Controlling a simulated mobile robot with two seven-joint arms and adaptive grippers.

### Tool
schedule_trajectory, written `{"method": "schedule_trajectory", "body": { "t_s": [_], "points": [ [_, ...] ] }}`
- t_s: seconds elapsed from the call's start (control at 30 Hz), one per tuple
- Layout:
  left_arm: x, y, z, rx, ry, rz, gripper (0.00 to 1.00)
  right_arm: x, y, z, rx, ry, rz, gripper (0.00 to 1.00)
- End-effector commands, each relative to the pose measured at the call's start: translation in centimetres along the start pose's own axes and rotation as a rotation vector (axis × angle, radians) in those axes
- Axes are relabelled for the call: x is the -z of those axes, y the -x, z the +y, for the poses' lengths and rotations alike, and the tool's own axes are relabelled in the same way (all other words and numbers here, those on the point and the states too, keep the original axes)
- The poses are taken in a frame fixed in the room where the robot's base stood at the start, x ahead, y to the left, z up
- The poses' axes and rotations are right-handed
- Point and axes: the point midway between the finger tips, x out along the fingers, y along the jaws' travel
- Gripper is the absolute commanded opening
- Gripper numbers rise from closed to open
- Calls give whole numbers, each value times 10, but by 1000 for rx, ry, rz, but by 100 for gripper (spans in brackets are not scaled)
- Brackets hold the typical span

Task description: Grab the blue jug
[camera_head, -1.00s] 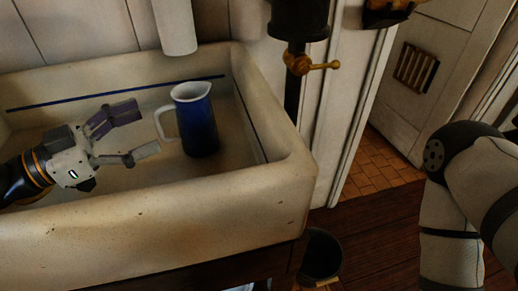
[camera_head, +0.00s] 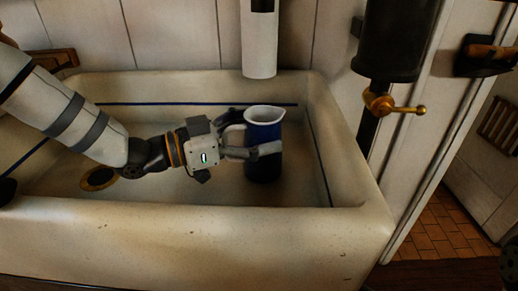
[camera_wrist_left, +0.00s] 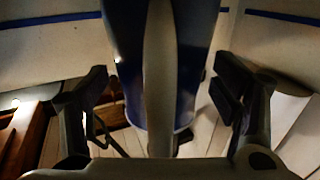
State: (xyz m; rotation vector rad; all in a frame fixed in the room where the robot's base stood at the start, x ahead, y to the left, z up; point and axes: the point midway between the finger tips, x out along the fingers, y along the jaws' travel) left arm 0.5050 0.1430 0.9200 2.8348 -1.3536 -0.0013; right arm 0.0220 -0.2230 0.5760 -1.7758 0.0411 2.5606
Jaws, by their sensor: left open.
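The blue jug (camera_head: 263,168), with a white rim and white handle, stands upright in the sink (camera_head: 215,225), near its right end. My left gripper (camera_head: 255,134) is open at the jug's left side. One finger is partly hidden behind the jug's handle side and the other reaches across its front. In the left wrist view, the jug's blue body (camera_wrist_left: 190,75) and pale handle lie between the two spread fingers (camera_wrist_left: 162,90), with gaps on both sides. Contact cannot be made out. My right gripper is out of view.
The sink's high front and right walls surround the jug. A white cylinder (camera_head: 259,45) hangs above and behind it. A dark pipe with a brass tap (camera_head: 385,104) stands right of the sink. A drain (camera_head: 98,178) lies in the sink's clear left part.

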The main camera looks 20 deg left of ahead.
Motion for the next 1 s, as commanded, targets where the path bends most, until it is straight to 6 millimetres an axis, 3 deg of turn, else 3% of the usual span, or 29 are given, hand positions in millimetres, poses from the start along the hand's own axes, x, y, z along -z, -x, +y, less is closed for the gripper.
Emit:
{"method": "schedule_trajectory", "body": {
  "t_s": [0.07, 0.4, 0.47, 0.77, 1.0],
  "points": [
    [1, 0, 0, 0, -1, 1, 81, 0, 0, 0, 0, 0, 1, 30],
    [1, 0, 0, -1, -2, 1, 4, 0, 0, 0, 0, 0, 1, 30],
    [3, 0, 0, -1, -3, 6, 0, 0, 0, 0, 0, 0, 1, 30],
    [6, 0, 0, -1, -4, 6, 0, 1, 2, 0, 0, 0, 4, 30],
    [28, 0, 0, -1, -8, 9, 0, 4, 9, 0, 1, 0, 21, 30]
  ]
}}
